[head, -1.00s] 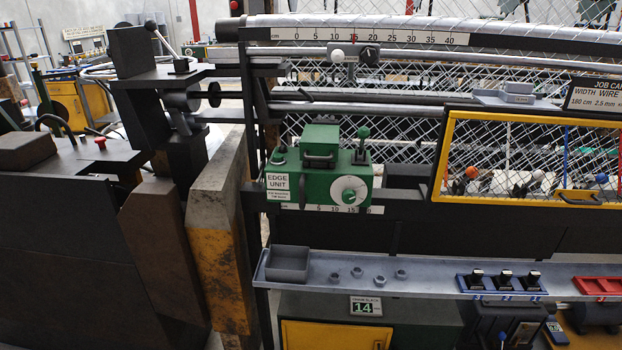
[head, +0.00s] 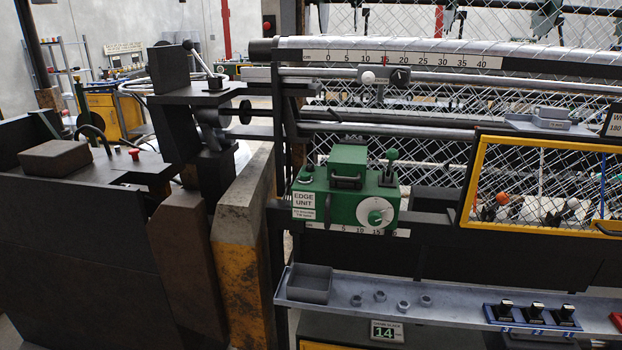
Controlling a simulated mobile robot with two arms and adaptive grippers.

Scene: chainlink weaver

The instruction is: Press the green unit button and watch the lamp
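The green edge unit (head: 345,208) is mounted on the machine's frame at the middle of the view, with a white label reading EDGE UNIT (head: 304,204) on its left front. A white dial (head: 376,212) with a green centre is on its right front. A green-topped lever (head: 390,165) stands on its top right. I cannot make out a lit lamp on the unit. Neither of my grippers is in view.
A grey shelf (head: 450,318) with a bin (head: 310,284) and several nuts runs below the unit. A yellow-framed mesh guard (head: 468,178) is to the right. A rusty yellow-brown post (head: 240,250) stands to the left. Rails with a centimetre scale (head: 405,60) run above.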

